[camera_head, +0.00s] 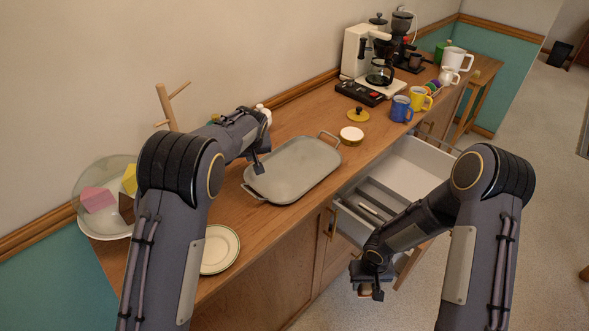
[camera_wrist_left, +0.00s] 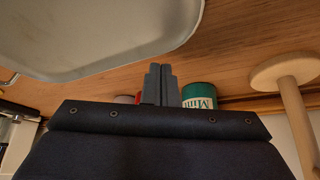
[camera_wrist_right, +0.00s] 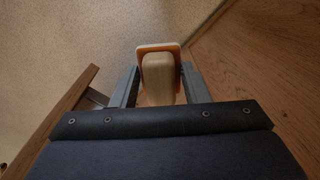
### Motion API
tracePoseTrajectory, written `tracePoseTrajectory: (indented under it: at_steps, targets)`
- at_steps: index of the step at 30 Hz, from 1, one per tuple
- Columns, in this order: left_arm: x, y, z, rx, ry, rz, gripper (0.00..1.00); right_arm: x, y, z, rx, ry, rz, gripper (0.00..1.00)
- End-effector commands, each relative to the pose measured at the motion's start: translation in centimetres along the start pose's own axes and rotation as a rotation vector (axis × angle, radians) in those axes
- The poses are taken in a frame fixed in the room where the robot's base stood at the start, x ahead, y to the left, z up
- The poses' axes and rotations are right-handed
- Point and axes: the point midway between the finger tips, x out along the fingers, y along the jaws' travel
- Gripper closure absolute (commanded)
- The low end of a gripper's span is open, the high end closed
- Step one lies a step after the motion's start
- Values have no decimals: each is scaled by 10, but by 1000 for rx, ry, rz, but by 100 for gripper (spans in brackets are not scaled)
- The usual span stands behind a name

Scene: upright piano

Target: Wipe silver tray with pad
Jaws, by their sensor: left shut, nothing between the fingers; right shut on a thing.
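The silver tray (camera_head: 300,168) lies flat on the wooden counter, with a handle at each end; nothing is seen on it. Part of it shows in the left wrist view (camera_wrist_left: 100,35). My left gripper (camera_head: 258,172) is shut and empty, close to the tray's left edge; its closed fingers show in the left wrist view (camera_wrist_left: 160,84). My right gripper (camera_head: 368,290) is low in front of the cabinet, below the counter top. It is shut on the pad (camera_wrist_right: 158,78), a beige block with an orange rim. The pad's wiping face cannot be made out.
An open drawer (camera_head: 415,168) juts out right of the tray, beside my right arm.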

Motion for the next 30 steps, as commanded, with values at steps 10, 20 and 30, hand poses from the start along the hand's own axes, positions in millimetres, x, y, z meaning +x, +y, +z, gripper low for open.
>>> tracePoseTrajectory:
  at_steps: [10, 20, 30]
  targets:
    - [7, 0, 4, 0, 0, 0, 100, 7, 0, 0, 0, 0, 0, 77]
    - [13, 0, 7, 0, 0, 0, 100, 12, 0, 0, 0, 0, 0, 77]
    - [-2, 0, -2, 0, 1, 1, 100, 0, 0, 0, 0, 0, 0, 77]
